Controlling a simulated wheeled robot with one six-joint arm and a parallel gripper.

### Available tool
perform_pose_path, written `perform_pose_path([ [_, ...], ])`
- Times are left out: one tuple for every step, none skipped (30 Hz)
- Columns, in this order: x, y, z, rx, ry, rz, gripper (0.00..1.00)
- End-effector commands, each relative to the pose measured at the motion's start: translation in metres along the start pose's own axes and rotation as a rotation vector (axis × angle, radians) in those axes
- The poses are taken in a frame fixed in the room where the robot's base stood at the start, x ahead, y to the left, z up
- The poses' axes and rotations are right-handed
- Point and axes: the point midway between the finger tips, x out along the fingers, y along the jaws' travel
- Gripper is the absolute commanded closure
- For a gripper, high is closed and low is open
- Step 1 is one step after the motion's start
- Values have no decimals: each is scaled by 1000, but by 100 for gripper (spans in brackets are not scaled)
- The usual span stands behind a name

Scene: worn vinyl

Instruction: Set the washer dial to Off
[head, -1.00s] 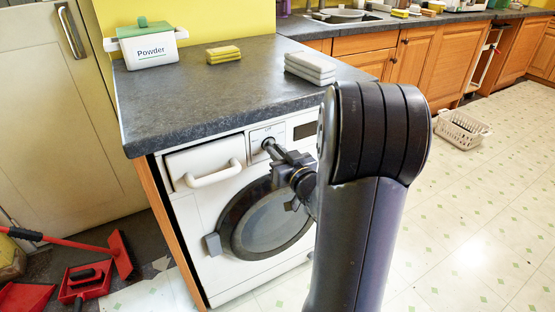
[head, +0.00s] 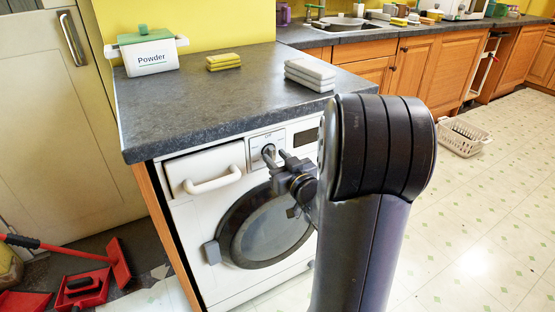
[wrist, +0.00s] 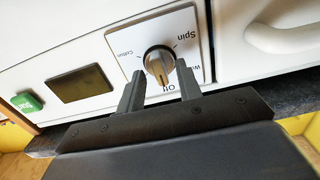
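The washer (head: 210,240) is white with a round dark door, under the grey counter. Its dial (head: 268,152) is on a pale panel at the top of the front, with a small label above it. In the wrist view the picture is upside down and the dial (wrist: 158,62) shows a brownish ridged knob. Printed words around it include Off, Spin and Cotton. I cannot tell for sure which word the knob marks. My gripper (wrist: 160,72) is open. Its two fingertips are on either side of the dial, with gaps showing between them and the knob.
A drawer handle (head: 212,180) sticks out left of the dial. The display (wrist: 80,84) and a green button (wrist: 27,101) lie on its other side. On the counter are a powder box (head: 150,54), sponges (head: 223,62) and folded cloths (head: 310,74). A basket (head: 462,136) is on the floor.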

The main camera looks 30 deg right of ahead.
Motion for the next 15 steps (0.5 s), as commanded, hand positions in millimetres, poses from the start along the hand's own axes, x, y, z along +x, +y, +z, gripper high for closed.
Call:
perform_pose_path([
  [0,0,0,0,0,0,65],
  [0,0,0,0,0,0,65],
  [0,0,0,0,0,0,65],
  [0,0,0,0,0,0,65],
  [0,0,0,0,0,0,65],
  [0,0,0,0,0,0,65],
  [-1,0,0,0,0,0,65],
  [-2,0,0,0,0,0,65],
  [-4,0,0,1,0,1,65],
  [-7,1,0,1,0,2,65],
  [-10,1,-1,1,0,2,65],
  [-16,1,-1,0,-1,3,65],
  [-21,1,-1,1,-2,3,65],
  [-27,1,-1,1,0,4,65],
  [-36,2,-1,1,-1,5,65],
])
